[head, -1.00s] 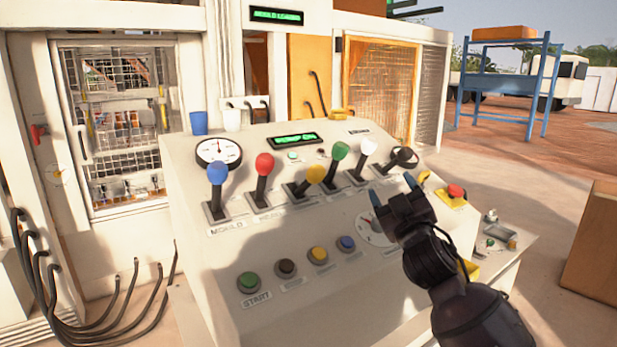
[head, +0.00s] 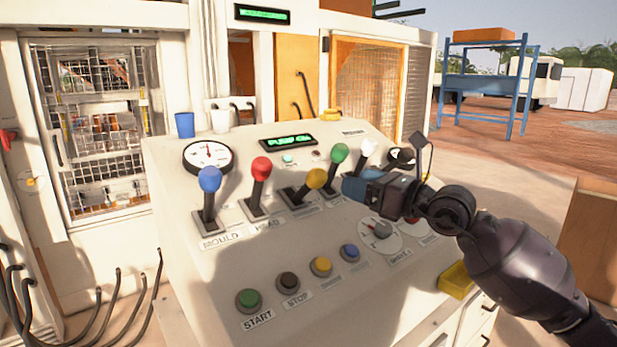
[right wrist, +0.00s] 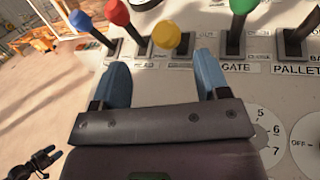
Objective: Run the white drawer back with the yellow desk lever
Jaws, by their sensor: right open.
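The yellow desk lever (head: 316,178) stands on the sloping desk (head: 205,265), between the red lever and the green lever. Its round knob also shows in the right wrist view (right wrist: 166,36), just beyond the fingertips and roughly midway between them. My right gripper (head: 352,186) is open and empty, to the right of the yellow lever, its blue fingers pointing left at it. In the right wrist view the two fingers (right wrist: 161,62) are spread apart, with no visible contact on the knob. I cannot make out the white drawer for certain.
A blue lever (head: 210,182) and a red lever (head: 260,170) stand left of the yellow one. A green lever (head: 339,155) and a white lever (head: 367,150) stand close to its right, near my gripper. Several push buttons (head: 322,267) line the lower desk.

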